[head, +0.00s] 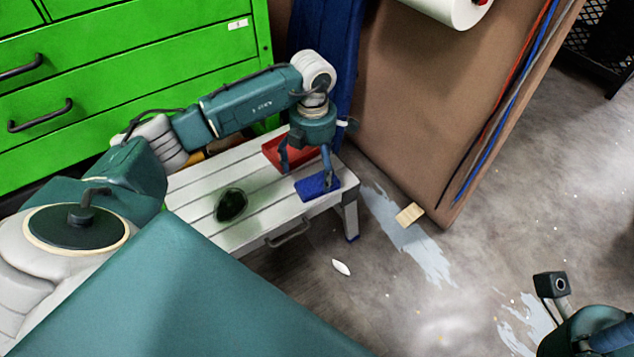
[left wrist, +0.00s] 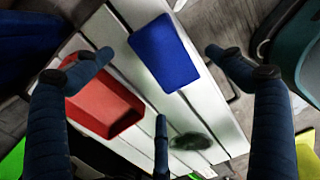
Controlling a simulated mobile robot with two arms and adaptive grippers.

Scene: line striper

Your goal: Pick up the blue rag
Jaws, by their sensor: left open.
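The blue rag (head: 318,186) is a flat, dark blue rectangle lying at the right end of a white slatted bench (head: 190,187). My left gripper (head: 306,170) is above that end of the bench, fingers pointing down, one fingertip in front of the rag. In the left wrist view the fingers of my left gripper (left wrist: 158,56) are spread open and empty. The blue rag (left wrist: 164,50) shows between and beyond the two upper fingers. I cannot tell whether any finger touches it. My right gripper's fingers are not in view.
A shallow red tray (head: 272,149) lies close behind the rag. A dark green oval thing (head: 230,205) lies on the bench to the left. Green drawers (head: 150,62) and a brown board (head: 440,110) stand behind. A small wooden block (head: 409,214) lies on the floor.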

